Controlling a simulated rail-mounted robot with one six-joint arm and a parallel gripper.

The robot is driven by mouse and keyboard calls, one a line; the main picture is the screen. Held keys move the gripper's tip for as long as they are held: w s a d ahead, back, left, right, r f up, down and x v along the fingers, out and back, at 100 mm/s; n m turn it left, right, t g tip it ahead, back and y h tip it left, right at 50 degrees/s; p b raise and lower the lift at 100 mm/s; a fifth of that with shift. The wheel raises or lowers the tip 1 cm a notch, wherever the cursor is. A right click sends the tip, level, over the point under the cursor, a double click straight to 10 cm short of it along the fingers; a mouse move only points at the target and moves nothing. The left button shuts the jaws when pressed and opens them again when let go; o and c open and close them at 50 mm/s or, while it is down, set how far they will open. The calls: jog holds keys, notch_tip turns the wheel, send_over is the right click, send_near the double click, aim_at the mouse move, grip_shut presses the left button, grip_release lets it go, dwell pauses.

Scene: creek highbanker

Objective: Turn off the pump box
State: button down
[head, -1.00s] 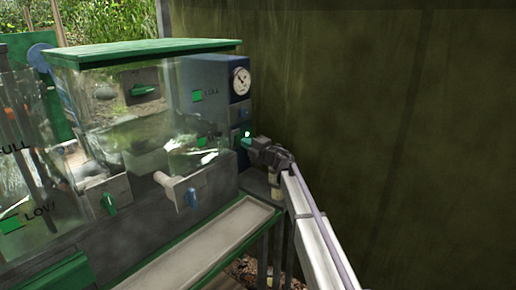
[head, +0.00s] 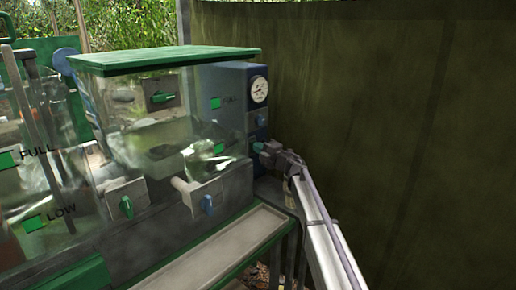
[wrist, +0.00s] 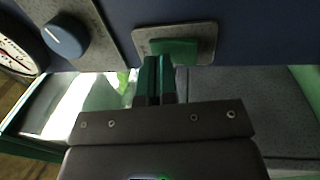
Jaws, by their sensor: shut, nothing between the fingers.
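The pump box (head: 228,85) is a blue box at the right end of the bench in the head view. Its narrow face has a round white gauge (head: 259,89), a blue knob (head: 261,121) and, lowest, a green switch. In the wrist view the green switch (wrist: 182,49) sits on a grey plate, with the blue knob (wrist: 67,36) and gauge (wrist: 14,56) to its left. My gripper (wrist: 159,66) is shut and empty, its fingertips at the green switch's lower left edge. I cannot tell whether they touch. In the head view my gripper (head: 261,147) partly hides the switch.
A clear tank with a green lid (head: 165,60) stands left of the pump box. Green (head: 126,206) and blue (head: 207,203) valve handles project below it. A long pale tray (head: 215,250) runs along the front. A dark green wall (head: 390,130) stands close on the right.

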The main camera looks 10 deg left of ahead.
jog(key=s+d+r+p, duration=0.1)
jog(key=s+d+r, duration=0.1)
jog(key=s+d, duration=0.6)
jog(key=d, duration=0.2)
jog(key=shift+d+p, duration=0.35)
jog(key=shift+p, duration=0.05)
